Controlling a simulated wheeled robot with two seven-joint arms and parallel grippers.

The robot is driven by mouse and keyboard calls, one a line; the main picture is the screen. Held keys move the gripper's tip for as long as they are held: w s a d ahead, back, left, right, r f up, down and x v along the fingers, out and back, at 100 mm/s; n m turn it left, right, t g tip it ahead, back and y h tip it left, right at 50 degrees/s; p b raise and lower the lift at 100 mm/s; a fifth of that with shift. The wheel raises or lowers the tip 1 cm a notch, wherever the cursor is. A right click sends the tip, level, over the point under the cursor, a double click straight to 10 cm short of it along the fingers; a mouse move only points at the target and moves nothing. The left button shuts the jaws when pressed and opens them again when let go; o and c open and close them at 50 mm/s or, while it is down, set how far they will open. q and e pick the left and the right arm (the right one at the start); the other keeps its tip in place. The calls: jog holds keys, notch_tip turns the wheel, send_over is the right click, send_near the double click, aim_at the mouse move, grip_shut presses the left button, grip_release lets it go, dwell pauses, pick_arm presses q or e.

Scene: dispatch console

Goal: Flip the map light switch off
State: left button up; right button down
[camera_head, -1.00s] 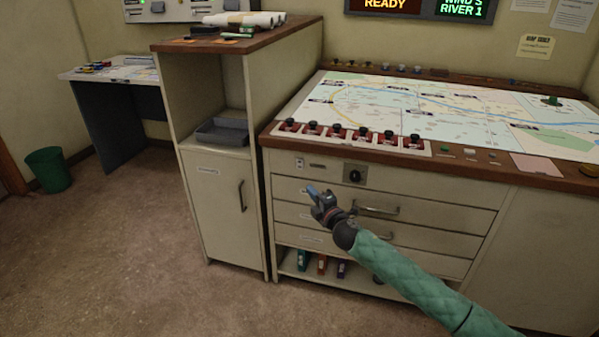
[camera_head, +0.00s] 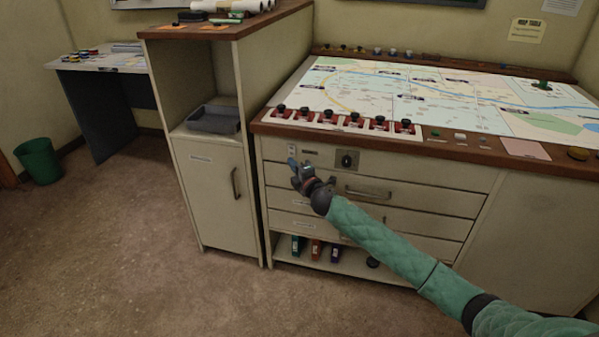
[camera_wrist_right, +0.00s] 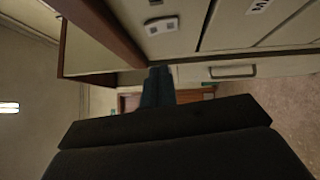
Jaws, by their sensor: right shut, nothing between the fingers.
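The map light switch (camera_head: 292,149) is a small white plate on the upper left front of the map cabinet, under the wooden edge. In the right wrist view it shows as a pale plate (camera_wrist_right: 161,25) with dark marks, above the fingers. Whether its lever is up or down is too small to tell. My right gripper (camera_head: 292,163) has blue fingertips, shut and empty, just below the plate in the head view. The fingertips (camera_wrist_right: 158,80) also show in the wrist view, apart from the plate in the picture. Contact cannot be told. My left gripper is not in view.
A black rotary knob (camera_head: 347,160) sits right of the switch. Drawers with a bar handle (camera_head: 367,193) lie below. The wooden edge (camera_head: 390,142) juts above, with several red-based switches on top. A taller cabinet (camera_head: 215,190) stands close on the left.

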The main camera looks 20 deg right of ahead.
aim_at(289, 147)
jog(key=shift+w+d+r, duration=0.1)
jog(key=shift+w+d, duration=0.2)
jog(key=shift+w, duration=0.6)
jog(key=shift+w+d+r, duration=0.15)
jog(key=shift+w+d, duration=0.1)
jog(key=shift+w, duration=0.6)
jog(key=shift+w+d+r, duration=0.1)
jog(key=shift+w+d, duration=0.2)
jog(key=shift+w, duration=0.6)
jog(key=shift+w+d+r, duration=0.1)
jog(key=shift+w+d, duration=0.1)
jog(key=shift+p, duration=0.3)
